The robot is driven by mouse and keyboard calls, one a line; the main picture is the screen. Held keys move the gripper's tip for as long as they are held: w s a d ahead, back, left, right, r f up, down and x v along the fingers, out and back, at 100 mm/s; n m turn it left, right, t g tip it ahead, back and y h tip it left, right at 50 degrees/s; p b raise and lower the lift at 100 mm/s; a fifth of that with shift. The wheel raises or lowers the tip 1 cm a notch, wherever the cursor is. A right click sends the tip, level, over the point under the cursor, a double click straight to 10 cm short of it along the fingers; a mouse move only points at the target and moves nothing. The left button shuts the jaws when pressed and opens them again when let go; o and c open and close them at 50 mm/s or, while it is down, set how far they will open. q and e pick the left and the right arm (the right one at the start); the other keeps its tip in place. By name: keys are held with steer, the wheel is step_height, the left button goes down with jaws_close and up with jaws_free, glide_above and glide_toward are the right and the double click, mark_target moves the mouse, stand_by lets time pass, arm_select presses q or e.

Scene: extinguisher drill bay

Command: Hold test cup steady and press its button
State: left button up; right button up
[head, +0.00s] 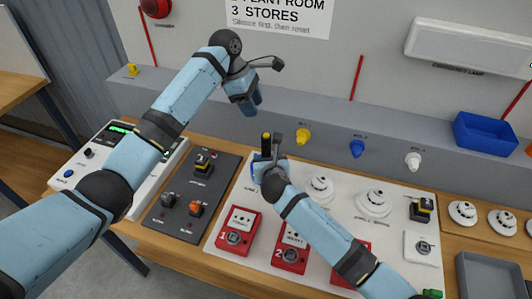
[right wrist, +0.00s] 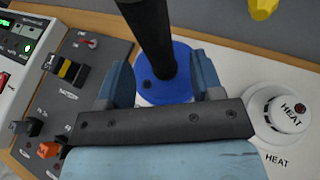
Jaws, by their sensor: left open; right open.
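The test cup (right wrist: 172,78) is blue with a black upright handle (right wrist: 152,35). It sits over a white round base on the white panel. A small dark spot shows on its blue top, perhaps the button. In the head view the handle (head: 266,146) has a yellow tip; the cup's body is mostly hidden by my right gripper (head: 264,165). In the right wrist view my right gripper (right wrist: 164,80) is open, with a finger on either side of the cup; contact is unclear. My left gripper (head: 251,106) is open and empty, above and behind the cup near the grey ledge.
White detectors (head: 320,189) stand right of the cup, one marked HEAT (right wrist: 288,111). Red call points (head: 239,231) lie in front. A dark switch panel (head: 190,197) is at left. Yellow, blue and white pegs (head: 303,136) and a blue bin (head: 487,133) are behind.

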mark_target(266, 155)
steer(key=shift+x, duration=1.95)
steer(key=shift+c, duration=0.3)
jaws_close()
arm_select(q)
jaws_close()
